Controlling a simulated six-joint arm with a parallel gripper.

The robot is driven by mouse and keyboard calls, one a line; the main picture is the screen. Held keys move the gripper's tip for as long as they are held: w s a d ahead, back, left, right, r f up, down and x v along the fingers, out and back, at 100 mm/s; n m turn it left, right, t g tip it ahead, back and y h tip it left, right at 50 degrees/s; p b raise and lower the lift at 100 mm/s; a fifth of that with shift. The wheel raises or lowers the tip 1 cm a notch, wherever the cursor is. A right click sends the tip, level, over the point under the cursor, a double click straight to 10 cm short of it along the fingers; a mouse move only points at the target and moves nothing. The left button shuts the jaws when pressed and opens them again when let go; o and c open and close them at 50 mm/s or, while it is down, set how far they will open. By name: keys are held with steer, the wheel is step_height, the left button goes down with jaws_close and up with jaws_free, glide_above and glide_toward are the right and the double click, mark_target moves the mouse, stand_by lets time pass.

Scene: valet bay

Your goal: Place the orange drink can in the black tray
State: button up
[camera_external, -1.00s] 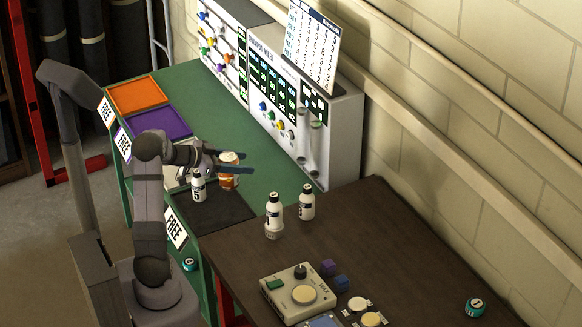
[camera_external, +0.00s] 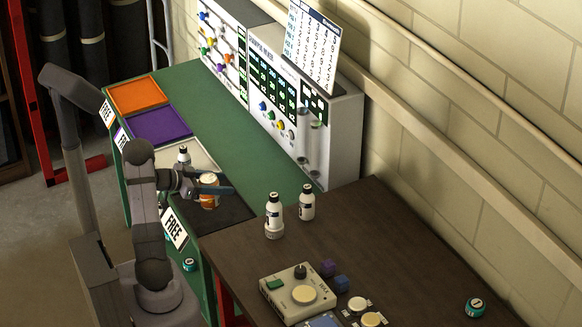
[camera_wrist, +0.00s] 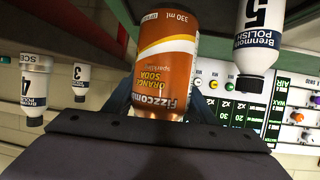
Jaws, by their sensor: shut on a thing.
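The orange drink can (camera_external: 209,198) is held by my gripper (camera_external: 212,187), shut around it. The can looks upright over the black tray (camera_external: 235,209); I cannot tell whether its base touches the tray. In the wrist view, the can (camera_wrist: 166,62) fills the middle, its label upside down in the inverted picture. My dark gripper (camera_wrist: 160,128) covers the lower part of that view and hides one end of the can. The black tray lies at the near end of the green bench, partly hidden by my arm.
Purple (camera_external: 159,126) and orange (camera_external: 138,95) trays lie farther back. Two bottles stand on the brown table (camera_external: 390,235).

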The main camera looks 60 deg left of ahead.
steer(key=shift+f, duration=1.95)
steer(key=shift+f, duration=0.2)
steer(key=o, duration=1.3)
steer(key=shift+r, duration=0.25)
steer(key=b+v, duration=0.1)
steer(key=v, duration=1.1)
steer(key=shift+f, duration=0.15)
